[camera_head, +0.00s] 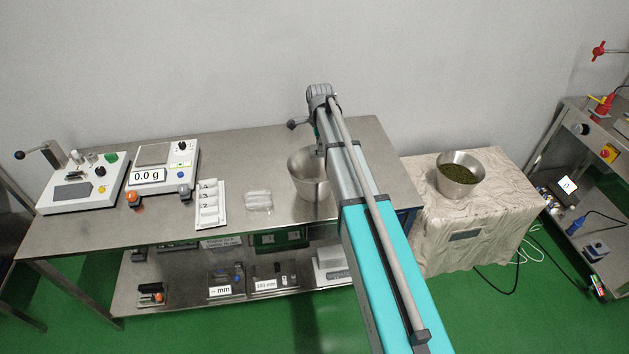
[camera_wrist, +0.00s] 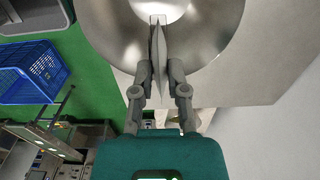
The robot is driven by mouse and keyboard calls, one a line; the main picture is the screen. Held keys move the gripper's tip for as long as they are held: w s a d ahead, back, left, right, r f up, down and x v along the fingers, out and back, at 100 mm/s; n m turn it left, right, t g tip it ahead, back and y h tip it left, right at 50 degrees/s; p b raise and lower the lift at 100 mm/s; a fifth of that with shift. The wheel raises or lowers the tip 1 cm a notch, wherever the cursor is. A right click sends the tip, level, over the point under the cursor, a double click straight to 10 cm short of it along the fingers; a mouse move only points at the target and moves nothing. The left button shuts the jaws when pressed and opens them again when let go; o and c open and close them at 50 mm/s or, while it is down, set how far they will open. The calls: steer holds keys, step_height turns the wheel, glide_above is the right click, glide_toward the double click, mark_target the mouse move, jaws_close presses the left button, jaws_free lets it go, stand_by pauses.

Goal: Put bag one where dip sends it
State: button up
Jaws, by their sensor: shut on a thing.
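In the wrist view, my gripper (camera_wrist: 158,75) is shut on a thin pale bag (camera_wrist: 158,45), seen nearly edge-on. The bag is over the mouth of a shiny metal bucket (camera_wrist: 215,40); its height above the bucket's bottom is hard to judge. In the head view, the bucket (camera_head: 303,178) stands on the steel table, partly behind my arm, and my gripper is hidden. A white numbered tray (camera_head: 221,207) holds several pale bags on the table. Which number the held bag has cannot be read.
A scale (camera_head: 165,160) reading 0.0 g and a lever device (camera_head: 84,185) stand at the table's left. Clear packets (camera_head: 258,201) lie between tray and bucket. A bowl of green leaves (camera_head: 460,175) stands on the covered stand at right. A blue crate (camera_wrist: 30,75) is on the floor.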

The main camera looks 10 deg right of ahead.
mark_target(319, 156)
steer(key=shift+f+b, duration=2.1)
steer(key=shift+f, duration=0.3)
steer(key=o, duration=0.7)
steer(key=shift+r, duration=0.2)
